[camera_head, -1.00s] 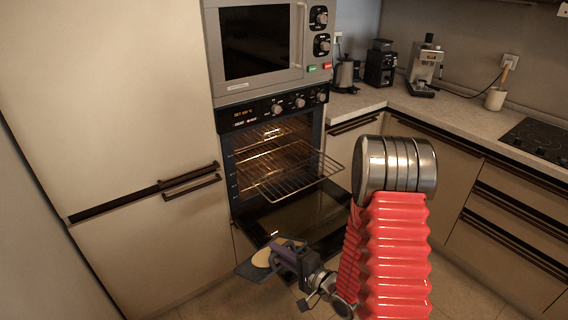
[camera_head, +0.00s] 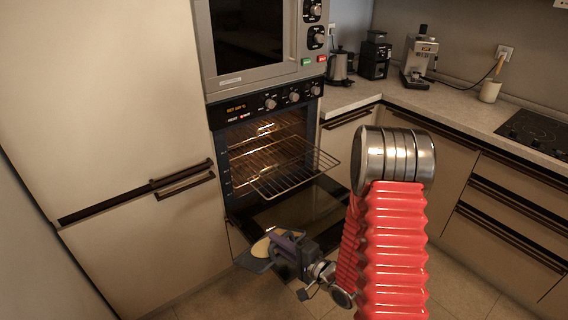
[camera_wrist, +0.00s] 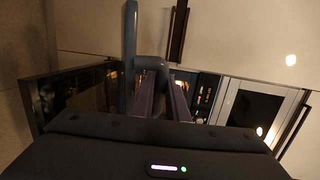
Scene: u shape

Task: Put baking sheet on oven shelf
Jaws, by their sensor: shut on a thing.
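My gripper (camera_head: 291,244) is shut on the handle of a dark baking sheet (camera_head: 249,263).
A microwave (camera_head: 255,40) sits above the oven. Tall cabinets with a dark handle (camera_head: 182,180) stand left. A counter (camera_head: 450,110) with a kettle (camera_head: 340,66), coffee machine (camera_head: 418,62) and hob (camera_head: 540,130) runs right. Floor shows between them.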

